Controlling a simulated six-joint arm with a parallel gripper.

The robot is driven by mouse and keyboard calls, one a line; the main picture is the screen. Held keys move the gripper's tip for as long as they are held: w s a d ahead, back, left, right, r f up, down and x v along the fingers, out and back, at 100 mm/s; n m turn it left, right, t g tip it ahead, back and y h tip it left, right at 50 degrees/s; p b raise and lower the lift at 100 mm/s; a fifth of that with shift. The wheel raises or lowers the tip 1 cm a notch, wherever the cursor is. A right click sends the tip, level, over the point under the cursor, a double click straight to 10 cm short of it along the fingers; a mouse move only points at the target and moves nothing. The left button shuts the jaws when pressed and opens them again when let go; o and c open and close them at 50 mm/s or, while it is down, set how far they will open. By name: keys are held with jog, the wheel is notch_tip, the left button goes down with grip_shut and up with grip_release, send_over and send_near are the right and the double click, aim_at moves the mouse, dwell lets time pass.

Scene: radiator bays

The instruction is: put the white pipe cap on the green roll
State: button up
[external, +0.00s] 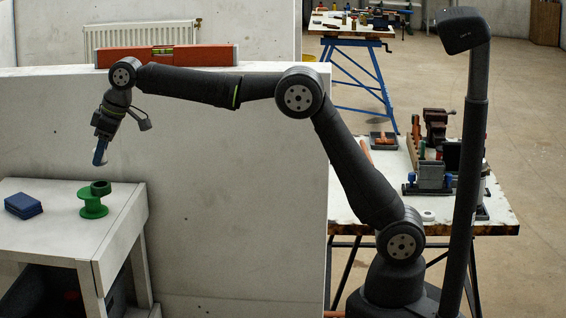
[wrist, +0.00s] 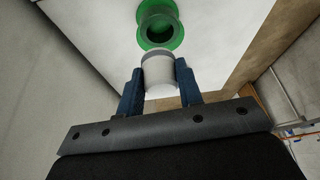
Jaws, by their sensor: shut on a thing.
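The white pipe cap (wrist: 160,76) is held between the two blue fingers of my gripper (wrist: 160,88) in the wrist view. In the external view my gripper (external: 101,153) hangs in the air above the white table, and the cap is mostly hidden by the fingers. The green roll (external: 93,209) stands upright on the table below my gripper, apart from the cap. A darker green ring shows at its top; I cannot tell if it is a separate piece. In the wrist view the roll (wrist: 160,38) lies just beyond the cap, with a dark round opening.
A blue block (external: 23,205) lies on the white table (external: 50,240) left of the roll. A pale wall (external: 230,190) stands right behind the table, with an orange level (external: 205,55) on its top. A cluttered workbench (external: 440,205) is at the right.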

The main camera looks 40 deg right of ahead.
aim_at(96, 184)
jog(key=shift+a+f, duration=0.2)
jog(key=shift+a, duration=0.2)
jog(key=shift+s+f, duration=0.1)
jog(key=shift+f, duration=1.95)
jog(key=shift+f, duration=0.2)
jog(key=o, duration=1)
jog(key=shift+c, duration=0.2)
jog(key=shift+r, duration=0.1)
jog(key=v, duration=1.2)
